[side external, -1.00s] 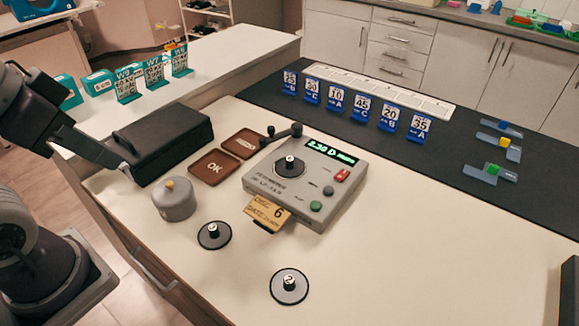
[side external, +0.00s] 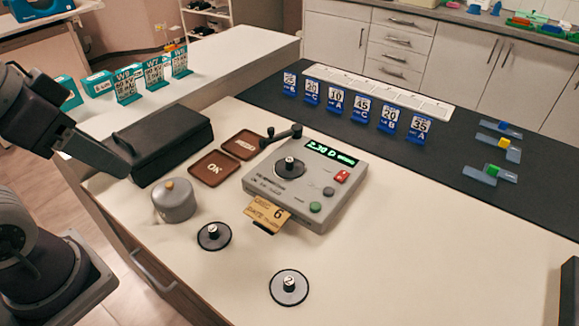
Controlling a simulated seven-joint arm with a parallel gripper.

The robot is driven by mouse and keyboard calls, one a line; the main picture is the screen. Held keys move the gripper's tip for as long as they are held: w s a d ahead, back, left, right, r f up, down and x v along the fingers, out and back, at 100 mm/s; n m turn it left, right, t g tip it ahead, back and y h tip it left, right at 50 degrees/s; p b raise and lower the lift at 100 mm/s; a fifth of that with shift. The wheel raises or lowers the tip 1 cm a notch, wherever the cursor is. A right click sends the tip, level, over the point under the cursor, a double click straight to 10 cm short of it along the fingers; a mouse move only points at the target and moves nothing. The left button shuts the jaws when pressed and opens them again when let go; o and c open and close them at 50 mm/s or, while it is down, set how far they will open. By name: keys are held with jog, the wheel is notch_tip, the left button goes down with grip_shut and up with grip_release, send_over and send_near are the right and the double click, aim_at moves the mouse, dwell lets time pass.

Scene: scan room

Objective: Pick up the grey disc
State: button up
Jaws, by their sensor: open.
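Three round discs with dark rims and small numbered knobs are in view. One disc (side external: 214,243) lies on the cream table left of centre, and another disc (side external: 289,297) lies nearer the front. A third disc (side external: 289,174) sits on the grey instrument (side external: 322,205). They look alike in greyish tone, so I cannot tell which one the task names. My gripper (side external: 118,168) is at the left, above the table edge by the black case. It is open and apart from all the discs.
The black case (side external: 175,143) and a grey lidded pot (side external: 174,201) stand between my gripper and the discs. Brown trays (side external: 214,168) lie beside the instrument, and a yellow card (side external: 266,214) sticks out of its front.

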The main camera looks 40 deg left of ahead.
jog(key=w+d+f+n+g+h, duration=0.2)
jog(key=w+d+n+g+h, duration=0.15)
jog(key=w, duration=0.35)
jog(key=n+h, duration=0.7)
jog(key=n, duration=0.5)
send_near(283, 167)
jog(key=s+d+r, duration=0.9)
jog(key=r, duration=0.2)
jog(key=w+a+f+n+t, duration=0.1)
jog(key=w+a+f+n, duration=0.1)
jog(key=f, duration=0.2)
jog(key=w+a+f+n+t, duration=0.2)
jog(key=f+n, duration=0.1)
jog(key=f, duration=0.1)
jog(key=w+a+f+n+t+h, duration=0.1)
jog(key=w+a+f+n, duration=0.1)
jog(key=f+n, duration=0.1)
jog(key=shift+w+a+f+n+t, duration=0.25)
jog(key=shift+a+f+t, duration=0.1)
jog(key=shift+f, duration=0.25)
jog(key=x, duration=0.6)
jog(key=shift+w+d+r, duration=0.15)
jog(key=shift+w+r, duration=0.15)
jog(key=shift+w, duration=0.25)
jog(key=shift+w+d+f, duration=0.15)
jog(key=shift+d, duration=0.05)
grip_shut()
